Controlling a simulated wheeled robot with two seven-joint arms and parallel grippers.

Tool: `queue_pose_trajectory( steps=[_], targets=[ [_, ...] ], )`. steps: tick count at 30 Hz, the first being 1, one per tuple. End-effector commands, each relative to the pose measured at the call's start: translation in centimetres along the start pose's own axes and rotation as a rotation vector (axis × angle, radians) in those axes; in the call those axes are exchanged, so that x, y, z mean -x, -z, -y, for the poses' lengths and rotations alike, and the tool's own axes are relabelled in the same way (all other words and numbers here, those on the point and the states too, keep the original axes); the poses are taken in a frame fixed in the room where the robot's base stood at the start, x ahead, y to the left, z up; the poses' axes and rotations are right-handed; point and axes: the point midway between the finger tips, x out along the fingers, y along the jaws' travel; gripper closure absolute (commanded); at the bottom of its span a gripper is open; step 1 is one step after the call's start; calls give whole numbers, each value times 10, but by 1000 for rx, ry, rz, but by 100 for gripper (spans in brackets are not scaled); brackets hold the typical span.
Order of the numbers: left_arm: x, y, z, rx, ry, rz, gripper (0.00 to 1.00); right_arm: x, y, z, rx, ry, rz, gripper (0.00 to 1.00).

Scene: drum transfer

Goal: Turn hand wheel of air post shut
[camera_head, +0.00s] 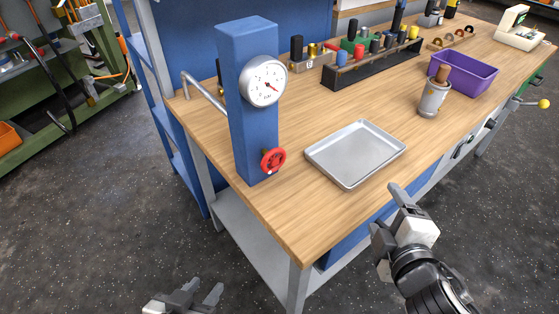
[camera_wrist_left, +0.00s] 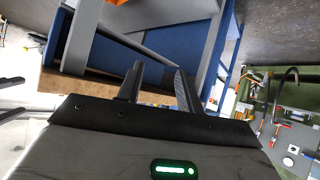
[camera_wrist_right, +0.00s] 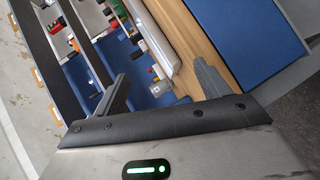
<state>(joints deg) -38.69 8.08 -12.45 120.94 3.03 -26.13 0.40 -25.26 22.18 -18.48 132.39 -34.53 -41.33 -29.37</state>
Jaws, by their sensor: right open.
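The blue air post (camera_head: 250,110) stands at the near left corner of the wooden workbench. A round white pressure gauge (camera_head: 264,81) is on its upper front. The red hand wheel (camera_head: 273,161) sits low on the same face, with nothing touching it. My left gripper (camera_head: 204,289) is low at the bottom of the head view, in front of the bench and well below the wheel. Its fingers are apart and empty in the left wrist view (camera_wrist_left: 157,85). My right gripper (camera_head: 389,228) is off the bench's front edge, right of the wheel, open and empty. It also shows in the right wrist view (camera_wrist_right: 162,85).
A metal tray (camera_head: 358,153) lies on the bench right of the post. Beyond it are a metal cup with a brown handle (camera_head: 434,97), a purple bin (camera_head: 462,75) and a black tool rack (camera_head: 370,65). The bench's front edge lies between my grippers and the post.

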Motion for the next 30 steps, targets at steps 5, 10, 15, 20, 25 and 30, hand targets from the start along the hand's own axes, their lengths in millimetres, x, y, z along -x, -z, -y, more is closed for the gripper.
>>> queue_pose_trajectory(
  steps=[5,10,15,20,25,30],
  targets=[
    [0,0,0,0,1,-1,64,1,54,-16,497,-238,-271,25],
    [0,0,0,-1,1,-1,64,18,96,-2,896,-422,-498,25],
    [2,3,0,-3,2,-1,64,22,111,5,1017,-481,-573,25],
    [8,10,1,-15,8,4,64,7,126,-1,1018,-485,-573,25],
    [11,10,3,-34,15,22,64,-21,150,-5,1015,-483,-572,25],
    [12,7,5,-46,19,39,64,-50,174,-8,1013,-482,-571,25]
  ],
)
